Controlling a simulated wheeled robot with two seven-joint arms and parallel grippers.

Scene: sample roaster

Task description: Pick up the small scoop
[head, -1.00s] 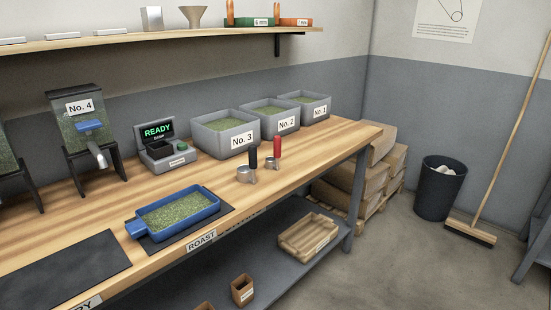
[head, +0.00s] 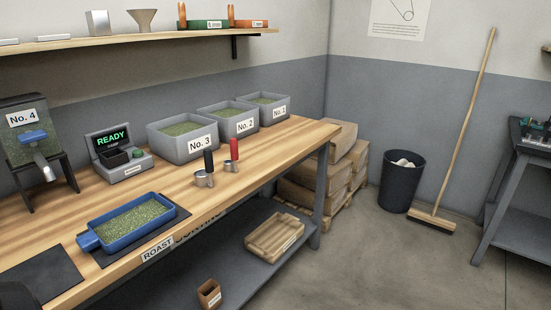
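Two metal scoops stand on the wooden bench, in front of the bin marked No. 3, with their handles pointing up. One is a scoop with a black handle (head: 208,161). Just right of it and slightly farther back is a scoop with a red handle (head: 234,149). The red one's cup looks a little smaller, but I cannot tell the sizes surely. Neither scoop is held. No gripper of mine shows. A dark rounded shape at the bottom left corner may be part of my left arm.
A blue tray of green beans (head: 90,241) lies on a dark mat left of the scoops. Grey bins (head: 184,151) stand behind them. A scale reading READY (head: 133,169) is at the back left. The floor right of the bench (head: 370,265) is clear.

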